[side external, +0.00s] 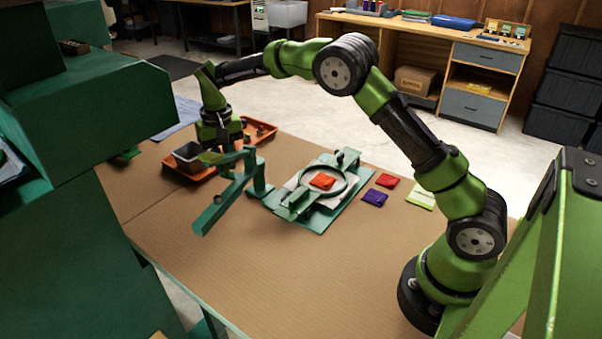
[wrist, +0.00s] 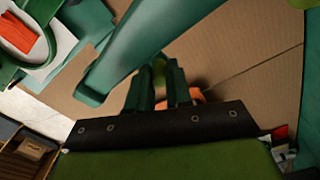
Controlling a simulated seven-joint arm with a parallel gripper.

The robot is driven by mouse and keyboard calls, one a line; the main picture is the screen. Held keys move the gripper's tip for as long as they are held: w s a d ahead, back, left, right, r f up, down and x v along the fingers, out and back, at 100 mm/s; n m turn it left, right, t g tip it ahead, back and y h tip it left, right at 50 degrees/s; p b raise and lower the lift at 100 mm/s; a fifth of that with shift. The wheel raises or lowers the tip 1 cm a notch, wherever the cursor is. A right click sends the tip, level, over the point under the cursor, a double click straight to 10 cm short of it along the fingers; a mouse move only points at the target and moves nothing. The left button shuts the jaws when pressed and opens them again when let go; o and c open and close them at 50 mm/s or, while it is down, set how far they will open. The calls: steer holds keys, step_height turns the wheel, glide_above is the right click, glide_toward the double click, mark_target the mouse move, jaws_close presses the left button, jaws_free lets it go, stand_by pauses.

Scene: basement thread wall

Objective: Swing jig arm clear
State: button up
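The jig arm (side external: 222,200) is a long green bar, slanted over the brown work surface left of the hoop jig. It crosses the top of the wrist view (wrist: 150,45) as a broad green bar. A green post (side external: 260,178) stands beside it. My gripper (side external: 214,157) points down by the bar's upper end. Its two fingers (wrist: 160,75) show a gap in the wrist view, with something dark green between; whether they grip it is unclear.
Red (side external: 387,180) and purple (side external: 375,198) patches and a yellow-green card (side external: 421,196) lie right of the jig. A large green machine (side external: 95,120) stands at left. The front surface is bare.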

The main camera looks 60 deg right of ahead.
steer(key=o, duration=0.4)
steer(key=shift+c, duration=0.2)
step_height(320, 180, up, 6)
steer(key=shift+f, duration=0.1)
stand_by(0.3)
